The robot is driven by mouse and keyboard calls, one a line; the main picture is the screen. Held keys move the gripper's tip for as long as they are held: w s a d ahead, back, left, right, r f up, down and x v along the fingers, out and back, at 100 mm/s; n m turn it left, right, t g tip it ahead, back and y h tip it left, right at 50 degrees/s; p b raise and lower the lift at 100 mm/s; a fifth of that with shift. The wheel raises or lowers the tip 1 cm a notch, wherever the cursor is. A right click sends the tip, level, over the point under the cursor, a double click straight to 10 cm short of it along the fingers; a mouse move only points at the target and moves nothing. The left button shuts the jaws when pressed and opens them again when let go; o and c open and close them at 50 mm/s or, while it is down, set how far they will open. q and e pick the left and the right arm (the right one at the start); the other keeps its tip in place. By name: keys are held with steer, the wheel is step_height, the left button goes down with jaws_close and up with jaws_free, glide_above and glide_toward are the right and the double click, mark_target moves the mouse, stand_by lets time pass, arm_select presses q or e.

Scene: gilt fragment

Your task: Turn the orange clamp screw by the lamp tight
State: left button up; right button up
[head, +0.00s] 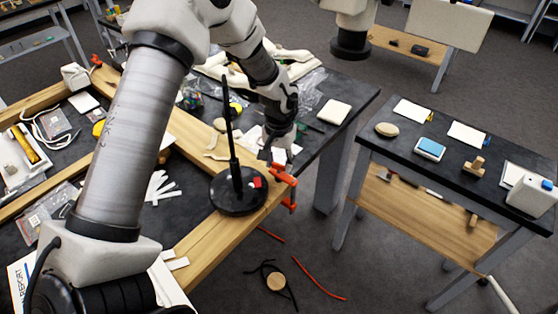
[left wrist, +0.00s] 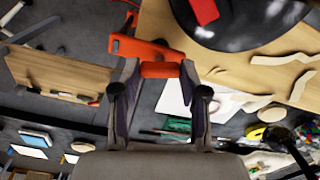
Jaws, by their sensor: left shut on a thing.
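The orange clamp (head: 290,190) sits on the edge of the wooden frame, right beside the lamp (head: 232,150) with its round black base and thin upright pole. My left gripper (head: 279,153) is at the top of the clamp. In the left wrist view, its two fingers close on the orange clamp screw (left wrist: 160,70), with the clamp body (left wrist: 148,48) just beyond. The lamp base (left wrist: 245,30) shows at the top right there. The head view hides most of the screw behind the fingers. My right gripper does not show.
A dark side table (head: 380,150) with several small items stands to the right. The wooden frame (head: 205,250) runs below the lamp. A cluttered black workbench (head: 345,88) lies behind the gripper. Red and black cables (head: 318,285) lie on the floor below.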

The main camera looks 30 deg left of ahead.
mark_target(279, 165)
arm_select(q)
steer(key=shift+s+f+m, duration=0.15)
steer(key=shift+m, duration=0.35)
steer(key=o, duration=1.1)
steer(key=shift+o, duration=0.2)
steer(key=shift+r, duration=0.4)
step_height(279, 165, up, 11)
steer(key=shift+r, duration=0.15)
